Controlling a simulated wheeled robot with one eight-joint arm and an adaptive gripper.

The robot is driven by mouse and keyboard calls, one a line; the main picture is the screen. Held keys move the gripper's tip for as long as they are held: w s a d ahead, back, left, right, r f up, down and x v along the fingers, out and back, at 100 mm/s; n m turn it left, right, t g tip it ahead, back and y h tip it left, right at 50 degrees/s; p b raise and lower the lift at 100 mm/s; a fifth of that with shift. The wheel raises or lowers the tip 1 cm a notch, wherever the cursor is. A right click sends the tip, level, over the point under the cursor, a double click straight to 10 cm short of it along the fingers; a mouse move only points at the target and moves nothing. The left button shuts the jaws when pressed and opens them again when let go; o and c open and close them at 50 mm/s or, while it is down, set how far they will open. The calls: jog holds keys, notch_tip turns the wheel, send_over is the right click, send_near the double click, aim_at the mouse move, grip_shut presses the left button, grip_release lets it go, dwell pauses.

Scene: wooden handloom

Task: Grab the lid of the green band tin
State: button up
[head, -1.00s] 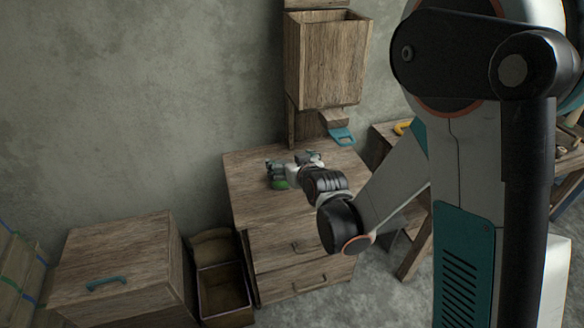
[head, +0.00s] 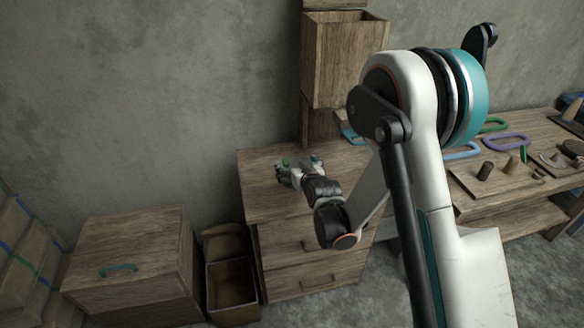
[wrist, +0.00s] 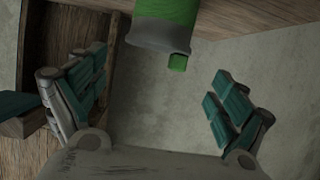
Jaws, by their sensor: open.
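The green band tin (wrist: 165,12) shows at the top of the wrist view, cut off by the frame edge. It has a green side, a grey end that looks like the lid (wrist: 158,37), and a small green knob (wrist: 178,62). My gripper (wrist: 160,75) is open, with one teal-padded finger on each side of the picture. The knob lies between the finger directions, and I see no finger touching it. In the head view my gripper (head: 287,174) is over the wooden drawer cabinet's top, with a bit of green (head: 285,162) beside it. The rest of the tin is hidden there.
The drawer cabinet (head: 262,208) stands against the wall, below a hanging wooden box (head: 343,60). A lidded chest with a teal handle (head: 118,270) and an open crate (head: 232,314) stand left. A workbench (head: 500,203) with coloured loops and pegs is right.

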aim_at(293, 165)
jog(key=shift+d+r+b+x, duration=0.1)
jog(key=shift+b+x, duration=0.5)
jog(key=shift+x, duration=0.8)
jog(key=shift+d+r+b+x, duration=0.15)
jog(key=shift+b+x, duration=0.45)
jog(key=shift+x, duration=0.8)
jog(key=shift+w, duration=0.15)
jog(key=c, duration=1)
